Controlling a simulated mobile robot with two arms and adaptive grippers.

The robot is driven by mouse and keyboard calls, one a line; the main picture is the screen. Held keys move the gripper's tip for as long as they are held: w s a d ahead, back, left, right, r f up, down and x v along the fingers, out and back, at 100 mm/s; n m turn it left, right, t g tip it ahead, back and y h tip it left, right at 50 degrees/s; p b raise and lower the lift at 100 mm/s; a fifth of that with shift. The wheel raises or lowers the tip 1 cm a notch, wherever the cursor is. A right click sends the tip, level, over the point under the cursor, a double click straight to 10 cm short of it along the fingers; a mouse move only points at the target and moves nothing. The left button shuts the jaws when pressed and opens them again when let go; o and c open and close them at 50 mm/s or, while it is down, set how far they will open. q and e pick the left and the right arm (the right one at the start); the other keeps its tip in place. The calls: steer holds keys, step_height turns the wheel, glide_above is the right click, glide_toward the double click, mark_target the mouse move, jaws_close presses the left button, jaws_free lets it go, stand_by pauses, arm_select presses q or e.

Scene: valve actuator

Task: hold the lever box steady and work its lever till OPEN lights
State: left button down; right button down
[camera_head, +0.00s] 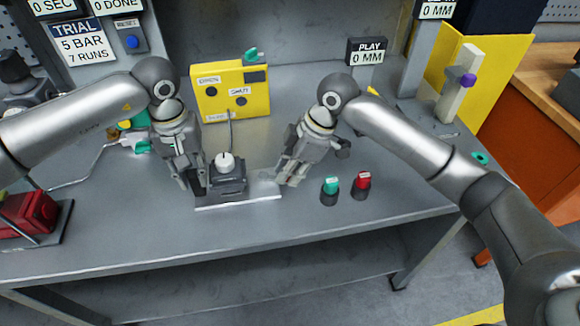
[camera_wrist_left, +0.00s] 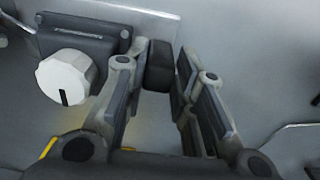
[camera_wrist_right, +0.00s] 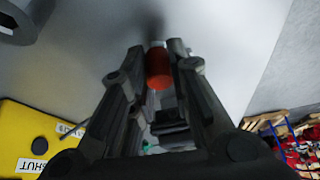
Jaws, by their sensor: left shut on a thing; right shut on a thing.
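The lever box (camera_head: 228,187) is a small dark grey box with a white knob on top, standing near the bench's front edge. Its knob also shows in the left wrist view (camera_wrist_left: 64,77). My left gripper (camera_head: 193,185) is at the box's left side, shut on a dark block (camera_wrist_left: 159,66) beside the box. My right gripper (camera_head: 286,182) is to the right of the box, shut on an orange-red cylindrical grip (camera_wrist_right: 157,68). That grip is hidden in the head view. The yellow panel (camera_head: 230,88) behind carries OPEN and SHUT labels; its round lamps look dark.
A green button (camera_head: 331,186) and a red button (camera_head: 362,181) stand just right of my right gripper. A pale strip (camera_head: 238,201) lies along the box's front. A cable joins box and panel. A red device (camera_head: 28,213) is at far left.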

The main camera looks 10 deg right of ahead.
steer(key=s+m, duration=0.1)
steer(key=s+a+m+t, duration=0.1)
steer(key=m, duration=0.1)
steer(key=shift+m, duration=0.3)
steer(key=m, duration=0.1)
steer(key=s+a+m+t, duration=0.1)
steer(key=shift+a+m+h, duration=0.15)
steer(key=shift+m+h, duration=0.15)
steer(key=shift+h, duration=0.1)
steer(key=a+m, duration=0.1)
steer(key=m, duration=0.1)
steer(key=a+m+t+h, duration=0.1)
steer(key=m, duration=0.1)
steer(key=shift+s, duration=0.4)
steer(key=shift+s+a+m+t+h, duration=0.1)
steer(key=shift+a+m+t+h, duration=0.4)
steer(key=shift+m, duration=0.7)
steer(key=shift+a, duration=0.15)
steer(key=c, duration=1.3)
jaws_free()
steer(key=shift+c, duration=0.2)
steer(key=shift+r, duration=0.1)
